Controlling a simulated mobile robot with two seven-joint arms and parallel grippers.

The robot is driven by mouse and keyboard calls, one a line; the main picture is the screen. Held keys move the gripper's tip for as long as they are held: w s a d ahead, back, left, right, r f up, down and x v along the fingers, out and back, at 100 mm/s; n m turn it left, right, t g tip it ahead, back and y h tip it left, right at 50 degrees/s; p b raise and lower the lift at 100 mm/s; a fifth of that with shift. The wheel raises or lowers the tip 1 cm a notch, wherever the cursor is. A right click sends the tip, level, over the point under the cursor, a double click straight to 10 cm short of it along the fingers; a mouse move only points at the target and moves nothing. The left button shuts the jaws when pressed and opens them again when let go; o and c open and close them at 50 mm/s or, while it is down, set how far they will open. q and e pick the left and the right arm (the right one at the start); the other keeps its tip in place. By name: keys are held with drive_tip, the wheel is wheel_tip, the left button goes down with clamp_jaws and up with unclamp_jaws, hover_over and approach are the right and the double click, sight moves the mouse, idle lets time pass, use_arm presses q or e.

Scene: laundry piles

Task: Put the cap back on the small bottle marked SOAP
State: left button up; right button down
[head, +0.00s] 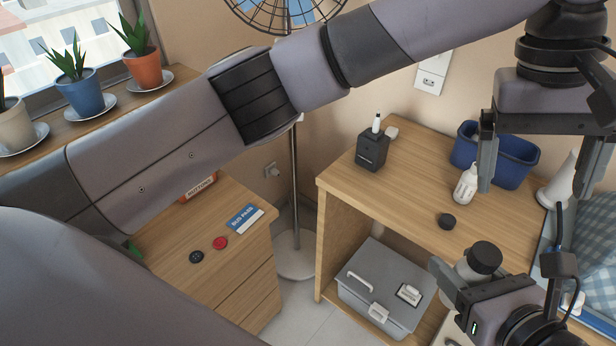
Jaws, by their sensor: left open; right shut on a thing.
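A small white bottle (465,188) stands on the wooden table, with a narrow bare white top; its marking is too small to read. A round black cap (446,221) lies on the table in front of it. My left gripper (536,188) is open and empty, fingers down, with one finger beside the bottle's right side in the picture; I cannot tell whether they touch. My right gripper (492,268) is shut on a pale grey bottle-like container (469,267) with a black top (485,257), whose marking is not in view.
A blue bin (518,170) stands behind the white bottle, and a white cone-shaped thing (556,187) is to the right. A black box (372,150) sits at the table's back left. A grey lidded case (375,270) is below. The tabletop's left middle is clear.

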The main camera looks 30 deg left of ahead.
use_arm(q)
drive_tip(key=w+a+f+t+h, duration=0.2)
drive_tip(key=f+t+h, duration=0.1)
drive_tip(key=f, duration=1)
drive_tip(key=w+a+f+t+h, duration=0.2)
drive_tip(key=a+f+t+h, duration=0.1)
drive_tip(key=f, duration=1)
drive_tip(key=s+a+f+m+t+y, duration=0.1)
drive_tip(key=s+a+f+t+y, duration=0.1)
drive_tip(key=s+a+f, duration=0.5)
drive_tip(key=s+a+f+m+t+y, duration=0.2)
drive_tip(key=s+a+f+y, duration=0.3)
drive_tip(key=s+a, duration=0.5)
drive_tip(key=a+f+t, duration=0.1)
drive_tip(key=a+f, duration=0.1)
drive_tip(key=a, duration=0.3)
drive_tip(key=shift+s+a+f+m, duration=0.15)
drive_tip(key=shift+a+f+m, duration=0.05)
drive_tip(key=shift+f+m, duration=0.1)
